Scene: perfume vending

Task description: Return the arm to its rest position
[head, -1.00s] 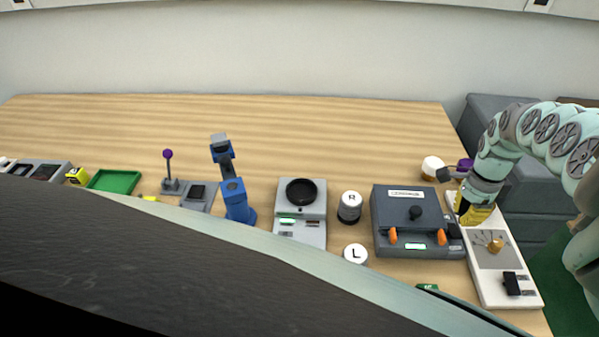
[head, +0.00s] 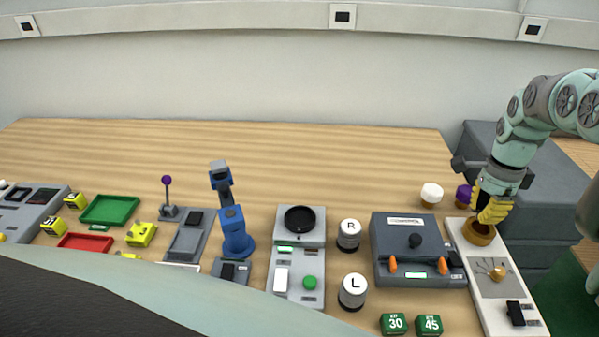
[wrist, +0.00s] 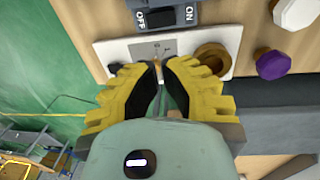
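My gripper (head: 492,214) has yellow ribbed fingers with black inner pads. In the head view it is at the far right, over or just behind the brown ring-shaped holder (head: 478,233) on the white panel (head: 514,302). I cannot tell whether it touches the holder. In the wrist view my gripper (wrist: 160,65) points at the white panel (wrist: 225,38), with the brown holder (wrist: 212,56) to the right of the fingertips. The fingertips are close together with a narrow gap; I see nothing held. My arm is bent, reaching in from the right edge.
A grey box machine (head: 418,248) stands left of the white panel. White-capped (head: 431,194) and purple-capped (head: 464,195) items stand behind it. A dark grey block (head: 560,210) is at the right. The rear table (head: 300,150) is clear.

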